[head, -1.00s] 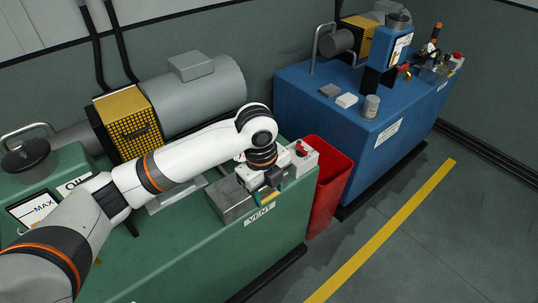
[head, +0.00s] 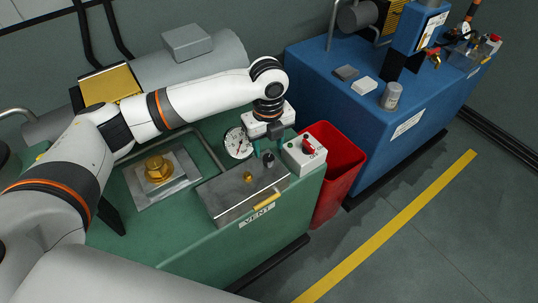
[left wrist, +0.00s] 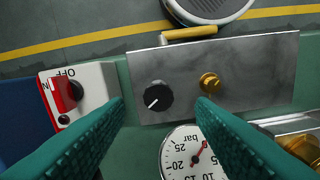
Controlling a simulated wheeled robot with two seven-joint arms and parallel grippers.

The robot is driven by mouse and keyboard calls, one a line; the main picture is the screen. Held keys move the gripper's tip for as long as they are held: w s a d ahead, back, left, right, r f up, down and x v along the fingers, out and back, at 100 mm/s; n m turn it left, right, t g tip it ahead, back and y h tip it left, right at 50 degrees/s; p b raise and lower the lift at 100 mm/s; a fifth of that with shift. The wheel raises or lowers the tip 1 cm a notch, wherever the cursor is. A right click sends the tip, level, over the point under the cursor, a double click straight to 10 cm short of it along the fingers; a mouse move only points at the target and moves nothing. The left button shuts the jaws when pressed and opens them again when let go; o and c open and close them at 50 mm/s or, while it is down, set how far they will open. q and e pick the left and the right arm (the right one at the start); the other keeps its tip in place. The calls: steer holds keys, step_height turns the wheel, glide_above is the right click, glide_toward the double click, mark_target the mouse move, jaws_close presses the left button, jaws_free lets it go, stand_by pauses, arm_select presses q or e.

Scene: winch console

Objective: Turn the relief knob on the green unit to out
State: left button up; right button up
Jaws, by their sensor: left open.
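On the green unit (head: 205,240), a metal block (head: 225,197) carries a black knob (head: 267,159) and a small brass knob (head: 248,177). No relief label is readable. In the left wrist view the black knob (left wrist: 158,97) has a white pointer line aimed down-left; the brass knob (left wrist: 209,82) is to its right. My left gripper (head: 267,149) is open and empty, with teal fingers pointing down over the block's back edge. In the left wrist view its fingertips lie either side of the black knob, apparently apart from it. My right gripper is not in view.
A pressure gauge (head: 238,143) is behind the block. A white switch box (head: 303,155) with a red handle is to its right. A yellow lever (head: 266,201) is at the front. A red bin (head: 340,170) stands between the green unit and the blue unit (head: 345,115).

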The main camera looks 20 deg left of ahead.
mark_target(268, 157)
arm_select(q)
step_height(268, 157, down, 5)
steer(key=shift+w+f, duration=0.1)
steer(key=shift+f, duration=0.1)
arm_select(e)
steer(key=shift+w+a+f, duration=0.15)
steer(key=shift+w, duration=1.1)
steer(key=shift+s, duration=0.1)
